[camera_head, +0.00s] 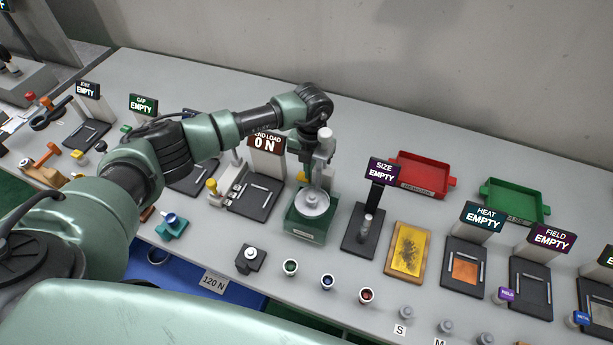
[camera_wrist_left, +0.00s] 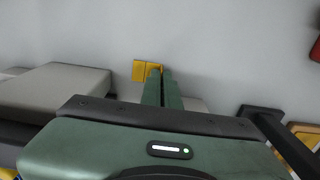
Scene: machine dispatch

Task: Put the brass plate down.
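A small yellow piece, the brass plate (camera_wrist_left: 147,71), shows at the fingertips of my left gripper (camera_wrist_left: 161,78) in the left wrist view. The two green fingers are close together, and the plate's right end reaches in at their tips. It seems held there; whether it touches the surface below is not clear. In the head view a small bit of the brass plate (camera_head: 303,176) shows behind the green stand (camera_head: 304,226) with its round pale dish. The gripper's fingers are mostly hidden there by the stand's column and my wrist. My right gripper is not in view.
The END LOAD station (camera_head: 266,146) is left of the stand, the SIZE post (camera_head: 381,172) right. A yellow pad in a wooden frame (camera_head: 423,236), a red tray (camera_head: 446,185) and a green tray (camera_head: 512,202) lie further right. The table strip along the wall is clear.

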